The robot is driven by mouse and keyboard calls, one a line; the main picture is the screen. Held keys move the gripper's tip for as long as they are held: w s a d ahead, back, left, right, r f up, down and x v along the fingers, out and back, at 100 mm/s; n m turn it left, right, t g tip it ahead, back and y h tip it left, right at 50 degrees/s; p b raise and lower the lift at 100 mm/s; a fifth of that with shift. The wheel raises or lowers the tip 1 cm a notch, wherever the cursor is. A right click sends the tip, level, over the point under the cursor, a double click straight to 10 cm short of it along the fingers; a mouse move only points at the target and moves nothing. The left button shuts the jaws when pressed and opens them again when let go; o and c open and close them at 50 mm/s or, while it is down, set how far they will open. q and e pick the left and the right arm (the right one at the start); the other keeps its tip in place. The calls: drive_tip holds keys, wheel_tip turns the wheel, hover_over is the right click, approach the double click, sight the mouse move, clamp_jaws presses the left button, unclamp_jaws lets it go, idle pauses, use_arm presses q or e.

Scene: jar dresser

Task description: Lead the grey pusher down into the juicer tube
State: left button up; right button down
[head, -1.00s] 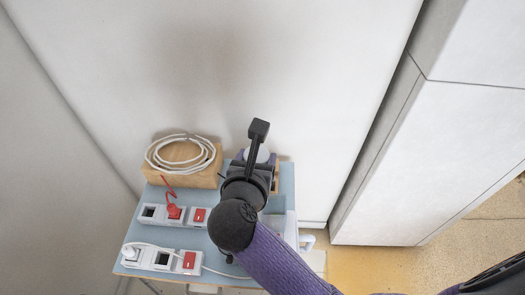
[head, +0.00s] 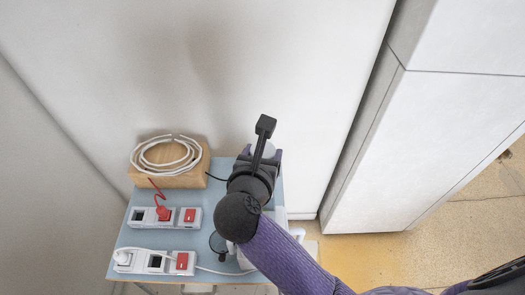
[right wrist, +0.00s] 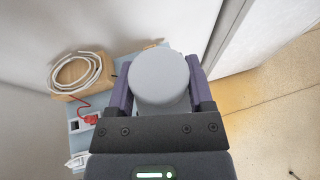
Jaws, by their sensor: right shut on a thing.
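My right gripper (head: 264,154) is over the right part of the small blue table. In the right wrist view its two purple fingers (right wrist: 160,88) are shut on the sides of the round grey pusher (right wrist: 160,72), whose flat top faces the camera. In the head view only a pale bit of the pusher (head: 268,149) shows behind the dark gripper parts. My right arm and hand cover most of what stands below. I cannot make out the juicer tube or whether the pusher touches it. My left gripper is not in view.
The blue table (head: 205,195) carries a wooden block (head: 186,181) with a coil of white cable (head: 165,153), and two power strips (head: 150,218) with red switches. A white wall stands close behind. A pale cabinet (head: 420,140) stands at right, with open floor before it.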

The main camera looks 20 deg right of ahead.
drive_tip(key=shift+f+b, duration=3.3)
drive_tip(key=shift+f, duration=0.75)
unclamp_jaws()
drive_tip(key=shift+r, duration=0.1)
